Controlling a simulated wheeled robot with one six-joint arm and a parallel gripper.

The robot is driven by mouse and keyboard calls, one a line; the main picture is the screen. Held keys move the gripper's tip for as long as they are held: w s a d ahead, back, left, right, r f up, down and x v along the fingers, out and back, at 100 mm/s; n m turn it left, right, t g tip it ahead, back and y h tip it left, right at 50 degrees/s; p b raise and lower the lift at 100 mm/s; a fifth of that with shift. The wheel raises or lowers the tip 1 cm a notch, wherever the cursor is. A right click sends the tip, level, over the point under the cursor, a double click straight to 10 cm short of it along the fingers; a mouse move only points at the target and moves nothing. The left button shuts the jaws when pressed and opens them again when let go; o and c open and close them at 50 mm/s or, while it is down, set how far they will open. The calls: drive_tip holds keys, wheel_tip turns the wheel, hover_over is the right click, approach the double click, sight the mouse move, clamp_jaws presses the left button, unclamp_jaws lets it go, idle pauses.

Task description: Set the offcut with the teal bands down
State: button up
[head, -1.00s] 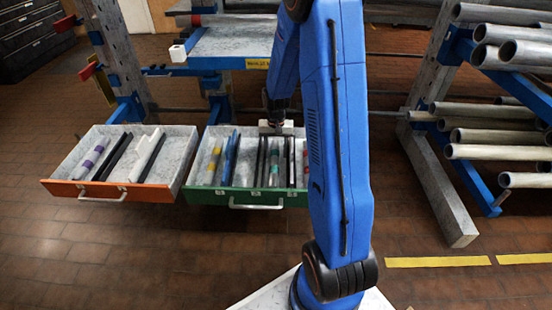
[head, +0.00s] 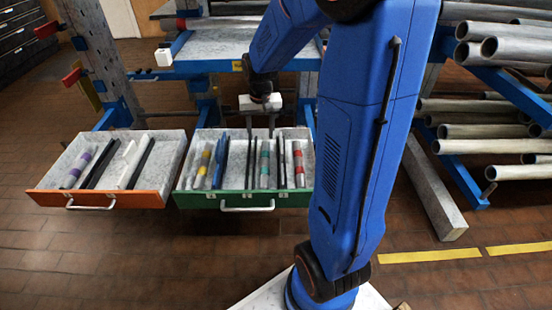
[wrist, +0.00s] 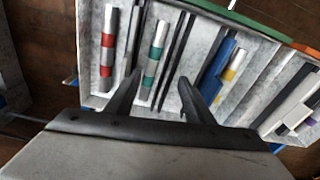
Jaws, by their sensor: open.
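The offcut with the teal bands (head: 265,164) is a grey tube lying lengthwise in the green-fronted drawer, between dark dividers. In the wrist view, the teal-banded offcut (wrist: 154,52) lies just beyond my fingers, its near end close to the left finger. My gripper (head: 261,136) is open and empty above the back part of the green-fronted drawer (head: 242,199). Its fingers (wrist: 161,78) stand apart in the wrist view with nothing between them. The offcut appears to rest on the drawer floor, apart from the fingers.
A red-banded offcut (head: 299,164) and a yellow-banded offcut (head: 204,164) lie in the same drawer. The orange-fronted drawer (head: 98,199) stands open to the left, holding a purple-banded offcut (head: 77,168). A rack with several pipes (head: 490,145) stands at the right.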

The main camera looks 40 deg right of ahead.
drive_tip(key=s+a+r+n+t, duration=0.1)
drive_tip(key=s+a+r, duration=0.2)
drive_tip(key=s, duration=0.5)
drive_tip(key=s+a+r+n+t, duration=0.1)
drive_tip(key=s+a+r, duration=0.3)
drive_tip(key=s, duration=0.5)
drive_tip(key=s+a+r+n+t, duration=0.1)
drive_tip(key=s+a+r+n, duration=0.2)
drive_tip(key=s+r, duration=0.3)
drive_tip(key=shift+s+a+t, duration=0.4)
drive_tip(key=shift+s+a, duration=0.05)
drive_tip(key=shift+s, duration=0.75)
